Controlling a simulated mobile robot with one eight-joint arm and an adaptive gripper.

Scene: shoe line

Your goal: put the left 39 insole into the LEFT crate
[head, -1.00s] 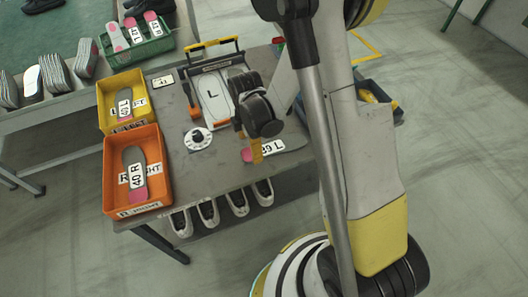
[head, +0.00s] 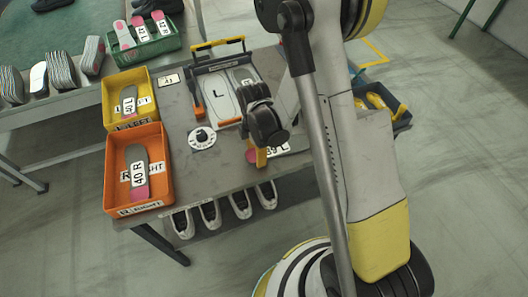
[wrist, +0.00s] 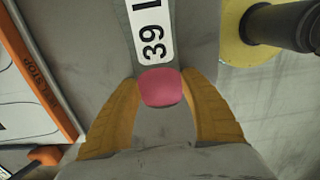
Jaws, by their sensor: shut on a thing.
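The left 39 insole (head: 290,147) is grey with a pink heel end and a white "39 L" label. It lies at the front right of the grey table, and its label and pink end show in the wrist view (wrist: 160,88). My gripper (head: 261,158) is over the pink end, its yellow fingers (wrist: 161,105) shut on the insole from both sides. The insole looks flat on the table; I see no clear gap under it. The LEFT crate (head: 131,124) is yellow, at the table's left, and holds a 40 L insole (head: 129,103). My arm hides part of the table's right side.
The orange RIGHT crate (head: 140,209), holding a 40 R insole (head: 138,170), stands in front of the yellow one. A round dial (head: 202,138) and a fixture with an L plate (head: 221,97) lie between crates and gripper. A blue bin (head: 402,120) is at the right.

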